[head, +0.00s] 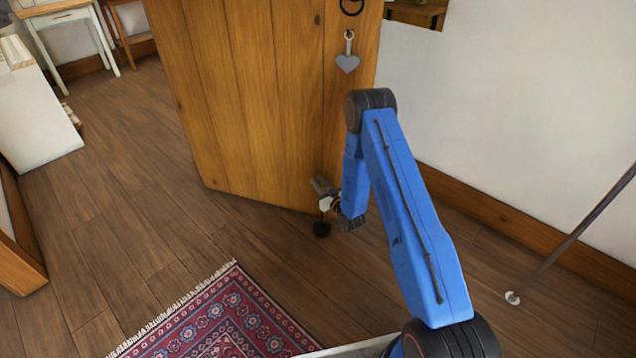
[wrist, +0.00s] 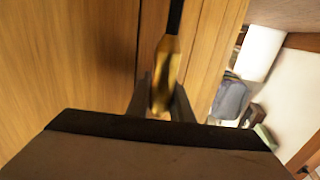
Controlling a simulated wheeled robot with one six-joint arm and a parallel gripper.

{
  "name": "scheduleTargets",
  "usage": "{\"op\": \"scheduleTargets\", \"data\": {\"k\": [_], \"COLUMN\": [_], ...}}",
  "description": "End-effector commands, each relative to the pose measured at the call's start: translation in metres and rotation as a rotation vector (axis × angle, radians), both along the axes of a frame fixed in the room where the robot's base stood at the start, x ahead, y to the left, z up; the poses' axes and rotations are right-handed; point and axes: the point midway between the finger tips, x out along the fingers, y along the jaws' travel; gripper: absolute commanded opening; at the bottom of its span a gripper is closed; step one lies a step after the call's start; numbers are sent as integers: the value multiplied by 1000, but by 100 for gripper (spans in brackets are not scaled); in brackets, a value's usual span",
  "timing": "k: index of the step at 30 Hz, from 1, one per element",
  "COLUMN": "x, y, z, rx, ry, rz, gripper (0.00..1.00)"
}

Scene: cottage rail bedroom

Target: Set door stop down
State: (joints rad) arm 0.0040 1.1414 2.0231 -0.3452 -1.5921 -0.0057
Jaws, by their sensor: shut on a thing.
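The door stop (wrist: 166,62) shows in the wrist view as a brass-coloured, narrow piece with a dark rod at its far end. My gripper (wrist: 162,95) is shut on it, one finger on each side of the brass part. In the head view my gripper (head: 328,200) is low, close to the bottom edge of the open wooden door (head: 245,90). A dark, rounded end (head: 321,229), seemingly part of the door stop, hangs below it. I cannot tell whether this end touches the floor.
A red patterned rug (head: 230,325) lies in front of the door on the plank floor (head: 110,215). A white cabinet (head: 35,125) and a small desk (head: 60,20) stand at the left. A grey pole (head: 575,235) leans at the right. Bare floor lies left of the door.

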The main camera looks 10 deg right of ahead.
Motion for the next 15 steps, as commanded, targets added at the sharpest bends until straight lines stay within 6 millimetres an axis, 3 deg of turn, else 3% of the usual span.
{"op": "scheduleTargets", "data": {"k": [2,3,4,15], "x": [1,0,0,0], "y": [0,0,0,0], "z": [0,-2,-2,1], "rx": [0,0,0,0], "ry": [-4,0,0,0], "rz": [0,0,0,0], "gripper": [0,24,28,28]}}
